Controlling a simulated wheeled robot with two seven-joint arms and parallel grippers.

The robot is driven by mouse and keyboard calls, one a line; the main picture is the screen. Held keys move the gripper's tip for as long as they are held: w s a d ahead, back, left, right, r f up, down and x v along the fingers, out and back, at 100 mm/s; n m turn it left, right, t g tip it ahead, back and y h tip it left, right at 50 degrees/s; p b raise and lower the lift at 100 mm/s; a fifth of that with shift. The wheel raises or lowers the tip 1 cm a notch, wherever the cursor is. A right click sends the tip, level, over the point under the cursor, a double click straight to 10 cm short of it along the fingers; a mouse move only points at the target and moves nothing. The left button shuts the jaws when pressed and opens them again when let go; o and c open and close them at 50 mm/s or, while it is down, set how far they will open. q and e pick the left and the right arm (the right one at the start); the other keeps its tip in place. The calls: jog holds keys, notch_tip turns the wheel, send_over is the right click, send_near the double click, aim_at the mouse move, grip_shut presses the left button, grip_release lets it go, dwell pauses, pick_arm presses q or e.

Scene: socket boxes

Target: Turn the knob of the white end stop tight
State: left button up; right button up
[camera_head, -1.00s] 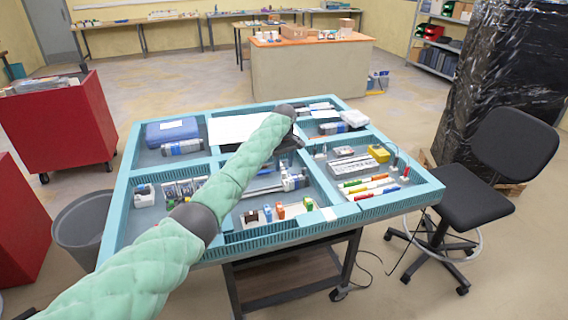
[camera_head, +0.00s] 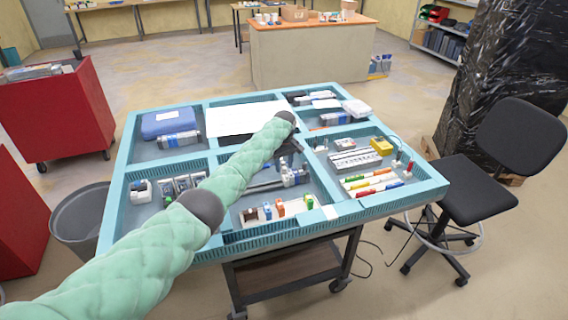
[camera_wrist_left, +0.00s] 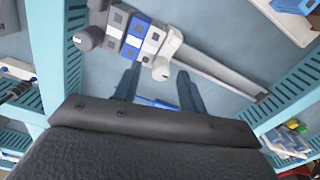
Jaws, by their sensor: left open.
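A metal rail (camera_wrist_left: 225,77) carries several grey, white and blue terminal blocks (camera_wrist_left: 135,35), and it also shows in the head view (camera_head: 266,186). The white end stop (camera_wrist_left: 170,43) stands at the right end of the blocks, with its round grey knob (camera_wrist_left: 161,69) at its near end. My left gripper (camera_wrist_left: 158,86) is open and empty, its two fingers apart below the knob in the wrist view, not seen touching it. In the head view my left gripper (camera_head: 291,146) is dark and partly hidden behind my arm. My right gripper is not in view.
The rail lies in a compartment of a teal divided tray table (camera_head: 405,200). A second round grey knob (camera_wrist_left: 88,38) is at the left end of the blocks. Nearby compartments hold a blue case (camera_head: 168,122), coloured markers (camera_head: 372,184) and a white sheet (camera_head: 240,117).

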pick_arm(q)
jog(key=shift+s+f, duration=0.15)
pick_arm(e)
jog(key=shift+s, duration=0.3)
pick_arm(q)
jog(key=shift+f, duration=0.15)
grip_shut()
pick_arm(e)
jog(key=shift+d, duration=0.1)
